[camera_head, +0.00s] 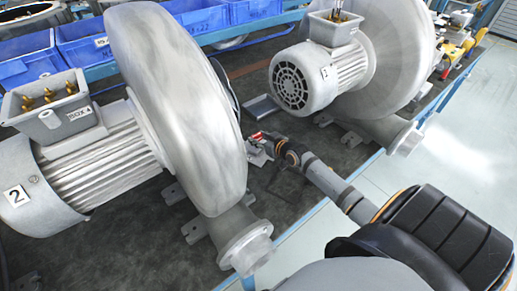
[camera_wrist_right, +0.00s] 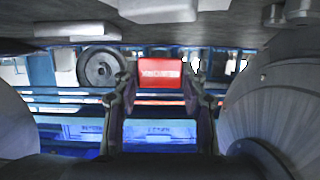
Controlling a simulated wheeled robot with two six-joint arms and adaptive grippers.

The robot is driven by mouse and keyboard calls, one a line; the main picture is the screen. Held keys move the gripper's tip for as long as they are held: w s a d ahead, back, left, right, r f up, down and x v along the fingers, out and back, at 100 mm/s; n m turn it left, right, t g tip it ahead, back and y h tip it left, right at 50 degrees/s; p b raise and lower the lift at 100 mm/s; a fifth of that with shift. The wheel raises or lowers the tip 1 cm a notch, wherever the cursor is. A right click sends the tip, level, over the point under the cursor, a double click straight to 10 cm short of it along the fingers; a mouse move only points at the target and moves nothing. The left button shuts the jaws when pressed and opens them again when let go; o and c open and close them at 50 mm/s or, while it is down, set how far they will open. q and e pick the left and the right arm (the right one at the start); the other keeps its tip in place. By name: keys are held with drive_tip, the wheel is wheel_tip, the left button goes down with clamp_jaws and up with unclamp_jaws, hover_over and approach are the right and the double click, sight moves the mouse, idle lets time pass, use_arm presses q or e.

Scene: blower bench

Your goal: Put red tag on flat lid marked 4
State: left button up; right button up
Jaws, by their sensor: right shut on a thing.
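My right gripper (camera_head: 262,142) is low over the bench between the two blowers. It is shut on a red tag (camera_head: 256,135), which shows as a small red patch at the fingertips. In the right wrist view the red tag (camera_wrist_right: 160,74) sits between the two fingers, with pale lettering too small to read. A flat grey lid-like piece (camera_head: 262,108) lies on the bench just beyond the gripper; I cannot read a 4 on it. My left gripper is not in view.
The left blower (camera_head: 180,90) carries an open terminal box (camera_head: 48,110) marked BOX 4. The right blower (camera_head: 385,55) stands farther back. Small pale items (camera_head: 257,157) lie beside the gripper. Blue bins (camera_head: 88,50) line the back. The floor at right is clear.

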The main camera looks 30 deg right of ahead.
sight(258, 148)
drive_tip(key=shift+w+f+b, duration=0.15)
drive_tip(key=shift+f+b, duration=0.15)
drive_tip(key=shift+f, duration=0.65)
drive_tip(key=shift+w+f+b, duration=0.15)
drive_tip(key=shift+f+b, duration=0.1)
drive_tip(key=shift+f, duration=0.65)
drive_tip(key=shift+s+f, duration=0.1)
drive_tip(key=o, duration=1)
